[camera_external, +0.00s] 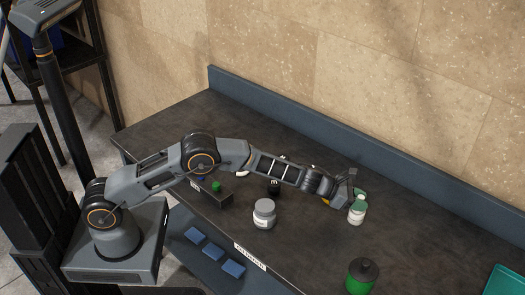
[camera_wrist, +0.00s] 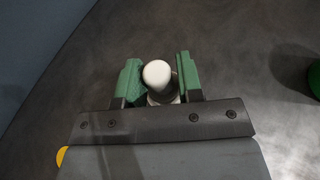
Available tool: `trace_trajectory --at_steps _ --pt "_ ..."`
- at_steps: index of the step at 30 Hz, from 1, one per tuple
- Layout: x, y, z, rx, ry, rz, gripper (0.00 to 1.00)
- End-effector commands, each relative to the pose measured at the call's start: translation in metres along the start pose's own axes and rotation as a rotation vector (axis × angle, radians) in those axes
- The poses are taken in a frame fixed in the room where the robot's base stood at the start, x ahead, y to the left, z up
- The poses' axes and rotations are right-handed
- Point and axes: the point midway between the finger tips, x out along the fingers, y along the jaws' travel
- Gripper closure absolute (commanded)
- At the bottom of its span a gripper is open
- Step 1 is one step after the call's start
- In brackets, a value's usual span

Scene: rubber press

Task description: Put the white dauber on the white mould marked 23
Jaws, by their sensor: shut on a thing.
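The white dauber (camera_external: 357,217) is upright at the end of my arm, on the right half of the dark bench. My gripper (camera_wrist: 157,75) is shut on it; its round white top (camera_wrist: 156,72) shows between the two green fingers in the wrist view. I cannot tell whether its base touches the bench. No mould marked 23 can be made out. Small white things (camera_external: 241,173) show partly behind my arm, too hidden to identify.
A grey-lidded jar (camera_external: 264,214) and a small black item (camera_external: 274,187) stand left of my gripper. A dark box (camera_external: 210,193) with a green knob is farther left. A green, black-topped container (camera_external: 361,277) stands at front right. Blue blocks (camera_external: 212,251) lie below the front edge.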

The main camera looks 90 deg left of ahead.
Motion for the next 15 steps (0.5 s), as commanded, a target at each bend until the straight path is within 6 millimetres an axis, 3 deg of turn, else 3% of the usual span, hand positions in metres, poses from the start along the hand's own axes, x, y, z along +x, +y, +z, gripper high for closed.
trace_trajectory --at_steps 8,9,15 --pt "0.0013 0.0001 -0.0034 0.001 0.000 0.000 0.93" --pt "0.0006 0.0000 -0.0019 0.001 0.000 0.000 0.62" --pt "0.0006 0.0000 -0.0019 0.000 0.001 0.000 0.43"
